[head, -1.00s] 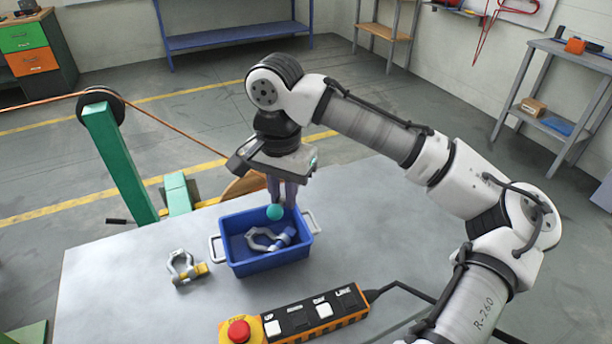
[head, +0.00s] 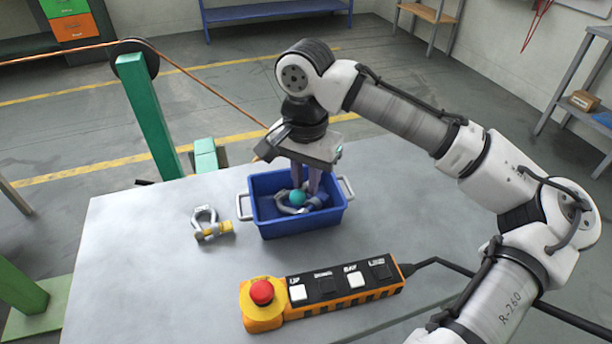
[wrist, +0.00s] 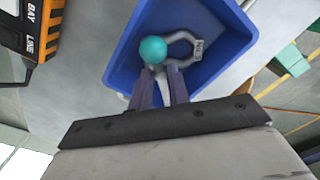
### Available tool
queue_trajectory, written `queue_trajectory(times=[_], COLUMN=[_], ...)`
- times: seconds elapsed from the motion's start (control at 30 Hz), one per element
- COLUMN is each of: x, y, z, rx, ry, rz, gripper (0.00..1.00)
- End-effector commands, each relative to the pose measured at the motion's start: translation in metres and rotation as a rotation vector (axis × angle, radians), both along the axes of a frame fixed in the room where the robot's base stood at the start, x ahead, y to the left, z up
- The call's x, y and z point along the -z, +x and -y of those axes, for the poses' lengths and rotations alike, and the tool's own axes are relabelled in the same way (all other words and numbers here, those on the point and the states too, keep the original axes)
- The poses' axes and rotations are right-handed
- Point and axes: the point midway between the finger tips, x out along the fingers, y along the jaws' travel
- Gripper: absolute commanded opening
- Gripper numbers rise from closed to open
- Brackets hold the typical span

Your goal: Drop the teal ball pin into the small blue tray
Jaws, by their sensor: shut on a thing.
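The teal ball pin (head: 298,198) shows as a round teal ball at my fingertips; it also shows in the wrist view (wrist: 153,50). My gripper (head: 308,190) points down over the small blue tray (head: 290,229) and is shut on the pin. In the wrist view my fingers (wrist: 160,75) reach over the tray (wrist: 130,52), with the ball just beyond their tips. The fingertips appear to be inside the tray's opening.
A shackle with a yellow pin (head: 210,225) lies on the grey table (head: 150,260), left of the tray. An orange control box (head: 325,292) with a red button stands in front. The tray has grey handles at both sides.

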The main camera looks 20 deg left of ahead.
Motion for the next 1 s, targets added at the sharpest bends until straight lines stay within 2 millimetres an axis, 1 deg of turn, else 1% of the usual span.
queue_trajectory(times=[0.17,0.2,0.37,0.6,0.73,0.87,1.0], x=[-0.001,-0.001,-0.001,-0.001,-0.007,-0.027,-0.059], y=[0.000,0.000,0.000,0.000,0.000,0.001,0.000], z=[0.000,0.000,0.000,0.000,0.000,0.000,-0.001], rx=[0.000,0.000,0.000,0.001,0.001,0.002,0.000], ry=[0.000,0.000,0.000,0.000,0.000,0.001,0.001], rz=[0.000,0.000,0.000,0.000,0.000,0.002,0.002], gripper=[0.00,0.23,0.43,0.43,0.43,0.43,0.43])
